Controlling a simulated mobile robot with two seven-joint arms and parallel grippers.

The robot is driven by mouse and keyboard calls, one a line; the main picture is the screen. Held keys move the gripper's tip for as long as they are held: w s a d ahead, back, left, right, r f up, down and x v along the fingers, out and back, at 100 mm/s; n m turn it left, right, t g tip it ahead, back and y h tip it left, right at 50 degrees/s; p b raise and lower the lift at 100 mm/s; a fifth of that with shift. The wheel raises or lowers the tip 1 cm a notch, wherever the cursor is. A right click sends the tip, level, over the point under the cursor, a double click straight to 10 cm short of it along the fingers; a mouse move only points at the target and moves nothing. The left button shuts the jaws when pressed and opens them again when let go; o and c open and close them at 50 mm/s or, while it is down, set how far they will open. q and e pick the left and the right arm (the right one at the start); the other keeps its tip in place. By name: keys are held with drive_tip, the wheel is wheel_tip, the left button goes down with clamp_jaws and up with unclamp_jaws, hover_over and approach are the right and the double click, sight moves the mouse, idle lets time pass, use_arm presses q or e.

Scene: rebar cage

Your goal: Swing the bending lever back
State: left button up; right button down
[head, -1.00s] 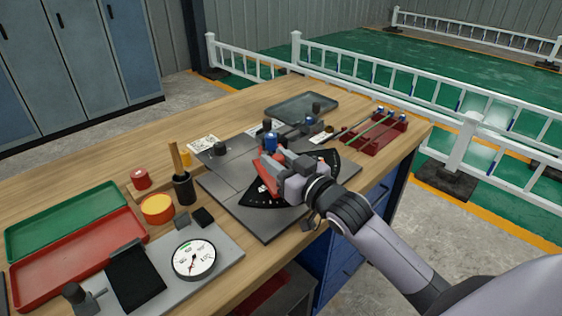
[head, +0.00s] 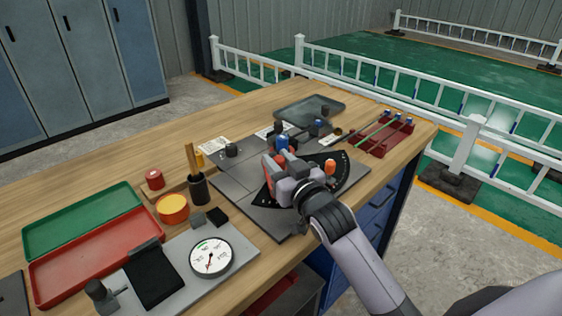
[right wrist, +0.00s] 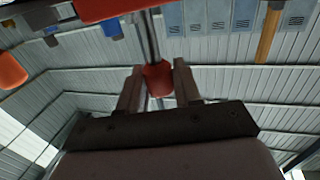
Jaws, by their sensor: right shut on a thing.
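The bending lever's red part (head: 267,168) shows beside my right gripper (head: 274,172), over the grey bending plate (head: 228,178). In the right wrist view, the two fingers of the right gripper (right wrist: 158,82) are closed on the lever's red grip (right wrist: 158,76), with a metal rod running up from it. Most of the lever is hidden by my gripper in the head view. A black marked sector (head: 347,172) lies on the plate, and an orange knob (head: 330,166) stands on it, to the right of the gripper. My left gripper is not in view.
A dial gauge (head: 211,257), a dark cup with a wooden handle (head: 197,188) and red and green trays (head: 88,258) stand on the left. A red rack with rods (head: 385,138) is at the far right. A grey tray (head: 308,110) lies behind.

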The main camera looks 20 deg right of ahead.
idle(0.4)
drive_tip(key=c, duration=0.9)
unclamp_jaws()
drive_tip(key=shift+s, duration=0.1)
drive_tip(key=shift+s+d, duration=0.2)
drive_tip(key=shift+s, duration=3.25)
